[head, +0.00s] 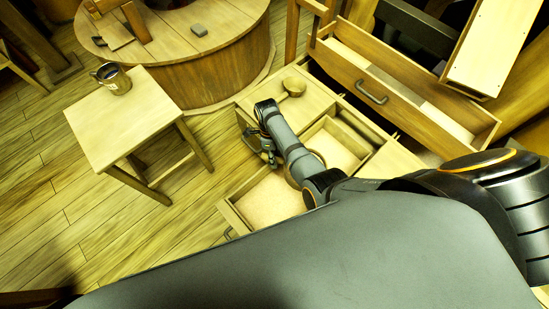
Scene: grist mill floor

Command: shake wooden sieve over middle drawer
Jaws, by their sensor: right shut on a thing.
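My right gripper (264,148) is shut, left of my forearm, at the far end of the right arm. A round brown rim, which looks like the wooden sieve (320,157), shows partly behind that forearm, above the open drawers. The forearm hides most of it, and the grip itself is too small to see clearly. An open drawer (226,213) with a pale bottom lies below and left of the rim. Another pale-bottomed compartment (338,150) lies to the right. I cannot tell for certain which is the middle drawer. My left gripper is not in view.
A round wooden scoop or bowl (293,87) rests on the wooden surface behind the gripper. A large drawer (400,98) stands open at upper right. Floor at left is clear.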

